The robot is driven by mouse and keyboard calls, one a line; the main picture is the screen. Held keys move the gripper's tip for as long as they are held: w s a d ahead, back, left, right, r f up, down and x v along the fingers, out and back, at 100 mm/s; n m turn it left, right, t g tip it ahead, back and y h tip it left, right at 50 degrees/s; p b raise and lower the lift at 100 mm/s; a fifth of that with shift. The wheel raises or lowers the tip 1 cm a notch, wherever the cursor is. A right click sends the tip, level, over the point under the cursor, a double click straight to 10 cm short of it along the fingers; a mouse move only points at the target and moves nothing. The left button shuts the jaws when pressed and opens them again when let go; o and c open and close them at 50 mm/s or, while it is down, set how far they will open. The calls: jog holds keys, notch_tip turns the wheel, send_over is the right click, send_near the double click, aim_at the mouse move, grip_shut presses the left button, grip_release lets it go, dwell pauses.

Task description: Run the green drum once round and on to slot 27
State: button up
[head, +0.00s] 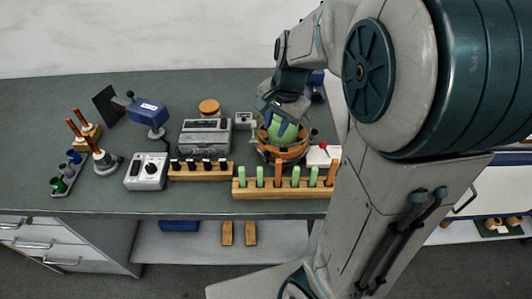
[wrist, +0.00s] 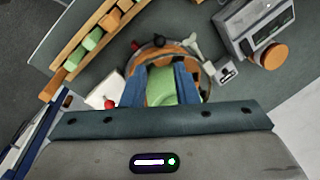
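The green drum (head: 272,130) sits in a round orange-brown stand (head: 284,152) on the bench. It also shows in the wrist view (wrist: 161,90), inside the ring of the stand (wrist: 150,53). My gripper (head: 283,126) points down at the drum from above. In the wrist view, the two blue fingers of my gripper (wrist: 160,86) lie along opposite sides of the drum, with green filling the gap between them. The fingers and the gripper body hide part of the drum. I cannot read any slot number.
A wooden rack (head: 285,190) with green and orange pegs stands just in front of the stand. A red-knobbed white box (head: 322,155) is close at its right. A grey instrument (head: 205,137) and a small meter (head: 244,121) stand to its left.

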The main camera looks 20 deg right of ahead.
aim_at(268, 152)
jog(key=f, duration=0.4)
jog(key=w+a+f+b, duration=0.1)
jog(key=f, duration=0.7)
jog(key=shift+w+a+f+b, duration=0.3)
jog(key=shift+w+f, duration=0.05)
jog(key=shift+w, duration=0.05)
grip_shut()
